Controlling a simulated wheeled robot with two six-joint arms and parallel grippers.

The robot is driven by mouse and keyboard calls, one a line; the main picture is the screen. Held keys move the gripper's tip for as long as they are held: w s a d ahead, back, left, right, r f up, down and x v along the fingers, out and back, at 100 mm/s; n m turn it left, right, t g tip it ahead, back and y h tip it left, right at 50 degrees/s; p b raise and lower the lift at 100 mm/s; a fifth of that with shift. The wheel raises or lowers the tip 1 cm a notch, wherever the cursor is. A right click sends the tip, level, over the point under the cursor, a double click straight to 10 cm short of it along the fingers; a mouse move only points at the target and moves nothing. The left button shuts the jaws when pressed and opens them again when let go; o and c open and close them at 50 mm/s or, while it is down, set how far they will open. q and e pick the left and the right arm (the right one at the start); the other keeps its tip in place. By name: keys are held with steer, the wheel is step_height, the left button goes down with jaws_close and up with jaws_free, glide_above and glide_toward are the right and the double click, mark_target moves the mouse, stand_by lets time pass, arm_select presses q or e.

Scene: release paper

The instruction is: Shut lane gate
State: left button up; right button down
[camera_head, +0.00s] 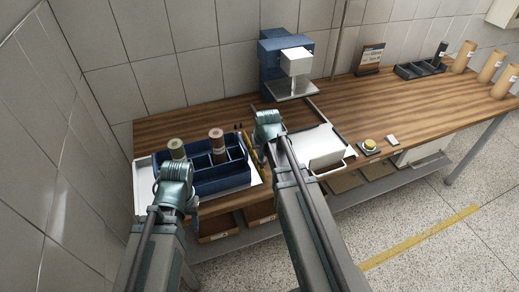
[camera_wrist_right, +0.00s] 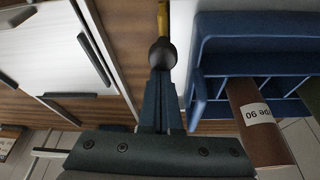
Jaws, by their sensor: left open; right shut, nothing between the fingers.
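My right gripper (camera_head: 264,146) is over the wooden table, between the blue divided bin and the white tray. In the right wrist view its fingers (camera_wrist_right: 161,82) are together. A dark round knob (camera_wrist_right: 162,52) shows right at their tips, in line with a yellow bar (camera_wrist_right: 163,18). I cannot tell whether fingers and knob touch. In the head view a yellow strip (camera_head: 249,146) runs beside the bin. I cannot tell for certain which part is the lane gate. My left gripper (camera_head: 176,180) is open at the front of the bin; its fingertips are hard to make out.
The blue bin (camera_head: 224,181) holds a brown roll (camera_head: 217,142); a greenish roll (camera_head: 176,148) stands by my left gripper. A white tray (camera_head: 318,148) lies right of my right gripper. A blue press (camera_head: 272,62) stands behind.

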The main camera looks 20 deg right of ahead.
steer(key=shift+s, duration=0.15)
stand_by(0.3)
steer(key=w, duration=0.5)
steer(key=p+v, duration=1)
steer(key=shift+s+d+r, duration=0.2)
steer(key=shift+s+r, duration=0.05)
steer(key=shift+s, duration=0.1)
